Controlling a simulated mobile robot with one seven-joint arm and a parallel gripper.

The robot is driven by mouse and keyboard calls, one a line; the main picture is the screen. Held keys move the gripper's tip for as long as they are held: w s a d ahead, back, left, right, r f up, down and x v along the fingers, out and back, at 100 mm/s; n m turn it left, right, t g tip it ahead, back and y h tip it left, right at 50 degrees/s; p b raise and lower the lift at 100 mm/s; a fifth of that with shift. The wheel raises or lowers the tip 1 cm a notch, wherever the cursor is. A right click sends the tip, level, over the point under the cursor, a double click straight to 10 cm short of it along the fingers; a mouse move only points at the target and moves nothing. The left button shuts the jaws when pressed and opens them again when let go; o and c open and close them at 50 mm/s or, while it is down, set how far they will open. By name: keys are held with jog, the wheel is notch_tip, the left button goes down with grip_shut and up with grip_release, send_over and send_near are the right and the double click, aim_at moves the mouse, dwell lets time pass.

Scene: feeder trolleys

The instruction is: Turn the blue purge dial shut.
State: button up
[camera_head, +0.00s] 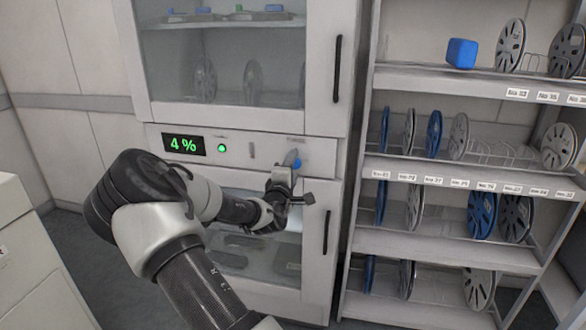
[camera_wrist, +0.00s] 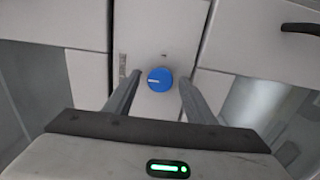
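The blue purge dial (camera_head: 293,162) is on the grey control panel between the upper and lower glass doors of the cabinet. In the wrist view the dial (camera_wrist: 159,79) is a round blue knob with a short pale mark on its left half. My gripper (camera_head: 284,178) is in front of the dial and partly hides it in the head view. In the wrist view my gripper's fingers (camera_wrist: 158,90) are spread apart, one on each side of the dial. I cannot tell whether the fingertips touch it.
A display (camera_head: 184,145) reads 4% beside a lit green lamp (camera_head: 222,148). The upper door handle (camera_head: 337,68) and lower door handle (camera_head: 326,232) are on the cabinet's right side. A shelf rack (camera_head: 468,86) with several reels stands at the right.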

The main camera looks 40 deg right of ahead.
jog(key=p+v, duration=0.1)
jog(key=v, duration=1.6)
jog(key=shift+s+p, duration=0.25)
jog(key=shift+p, duration=0.15)
jog(key=shift+a, duration=0.15)
